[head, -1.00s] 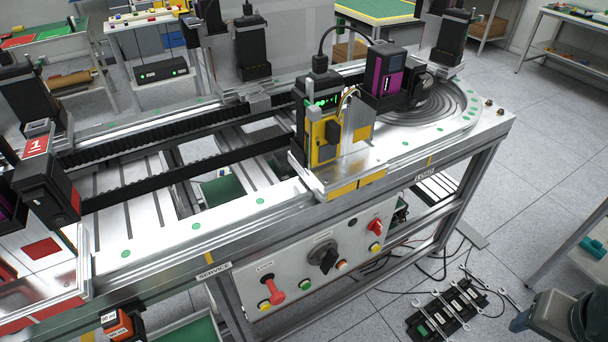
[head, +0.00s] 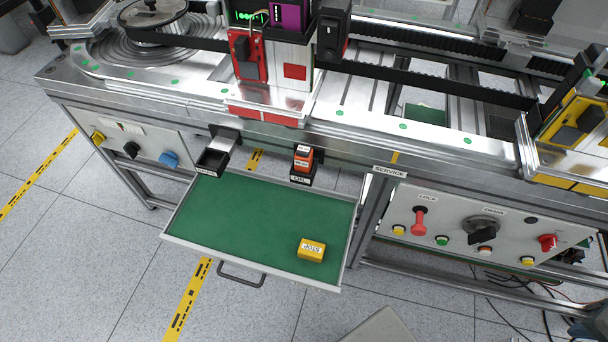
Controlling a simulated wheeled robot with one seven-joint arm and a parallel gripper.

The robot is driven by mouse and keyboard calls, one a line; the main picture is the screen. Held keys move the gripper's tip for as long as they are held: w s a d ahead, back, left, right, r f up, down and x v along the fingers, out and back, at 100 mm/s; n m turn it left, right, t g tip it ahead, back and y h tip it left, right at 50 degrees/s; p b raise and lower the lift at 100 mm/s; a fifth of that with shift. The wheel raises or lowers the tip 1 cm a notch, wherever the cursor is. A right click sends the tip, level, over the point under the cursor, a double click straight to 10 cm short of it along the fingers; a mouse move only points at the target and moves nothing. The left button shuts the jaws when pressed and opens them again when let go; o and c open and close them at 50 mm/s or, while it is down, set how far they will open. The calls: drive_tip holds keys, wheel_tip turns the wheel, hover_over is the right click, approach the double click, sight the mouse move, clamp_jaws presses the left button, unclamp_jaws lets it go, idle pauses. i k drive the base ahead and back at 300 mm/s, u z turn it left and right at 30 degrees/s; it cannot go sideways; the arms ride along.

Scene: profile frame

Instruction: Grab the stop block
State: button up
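The stop block (head: 311,249) is a small yellow block with a white label reading STOP, upside down in the picture. It lies on the green lining of an open drawer (head: 200,256), near the drawer's front right corner. Nothing touches it from above. My gripper cannot be made out in the head view.
The drawer sticks out below the workbench (head: 370,135), with a dark handle (head: 241,277) at its front. An empty black holder (head: 212,162) and an orange block (head: 303,157) in another holder hang above its back edge. A control panel (head: 480,235) is at the right.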

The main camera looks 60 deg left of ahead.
sight(308, 250)
drive_tip(key=u, duration=2.2)
drive_tip(key=k, duration=0.6)
drive_tip(key=z, duration=1)
drive_tip(key=i, duration=1.05)
drive_tip(key=u, duration=1.95)
